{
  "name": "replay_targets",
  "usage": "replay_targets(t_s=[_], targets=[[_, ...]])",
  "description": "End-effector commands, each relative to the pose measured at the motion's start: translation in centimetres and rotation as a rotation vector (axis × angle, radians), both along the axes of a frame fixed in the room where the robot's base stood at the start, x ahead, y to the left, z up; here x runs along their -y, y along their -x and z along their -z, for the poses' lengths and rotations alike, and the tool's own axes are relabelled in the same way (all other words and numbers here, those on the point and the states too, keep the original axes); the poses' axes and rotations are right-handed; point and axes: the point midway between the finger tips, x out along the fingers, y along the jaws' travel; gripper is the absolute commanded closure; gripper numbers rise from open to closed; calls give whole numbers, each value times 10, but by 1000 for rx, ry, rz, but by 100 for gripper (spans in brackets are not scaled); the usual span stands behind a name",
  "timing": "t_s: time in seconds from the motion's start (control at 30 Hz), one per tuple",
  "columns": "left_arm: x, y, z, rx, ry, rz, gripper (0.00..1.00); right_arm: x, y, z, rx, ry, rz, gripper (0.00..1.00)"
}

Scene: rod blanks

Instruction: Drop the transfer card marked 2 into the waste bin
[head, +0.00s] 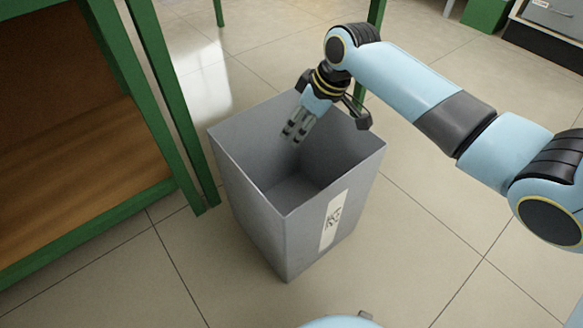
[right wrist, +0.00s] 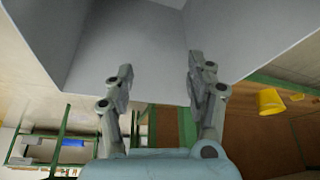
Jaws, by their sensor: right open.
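The waste bin (head: 252,205) is a grey, open-topped square bin standing on the tiled floor in the head view, with a white marked label on its front right side. My right gripper (head: 293,133) points down over the bin's mouth, with its fingers near the back inner wall. In the right wrist view my right gripper (right wrist: 160,68) is open and empty, with the bin's grey walls (right wrist: 130,40) in front of it. No transfer card shows in either view. The part of the bin's inside that I see looks bare; the rest is hidden. My left gripper is not in view.
A green-framed wooden shelf (head: 70,170) stands close to the bin's left. Open tiled floor (head: 430,240) lies to the right and in front. A dark cabinet (head: 545,40) and a green box (head: 486,14) are at the far right. The wrist view shows a yellow container (right wrist: 270,101).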

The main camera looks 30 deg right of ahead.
Motion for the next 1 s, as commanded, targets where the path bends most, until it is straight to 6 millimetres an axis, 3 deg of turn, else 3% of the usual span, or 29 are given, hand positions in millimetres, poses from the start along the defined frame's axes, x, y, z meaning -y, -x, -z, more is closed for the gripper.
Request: replay_targets(t_s=[0.17,0.4,0.6,1.0], targets=[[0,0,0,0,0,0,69,5,8,-24,3,4,-2,44],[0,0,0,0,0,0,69,14,27,-74,3,5,-4,44],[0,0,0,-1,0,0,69,19,38,-102,2,4,-2,44],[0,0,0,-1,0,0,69,19,41,-109,-1,1,-1,44]])
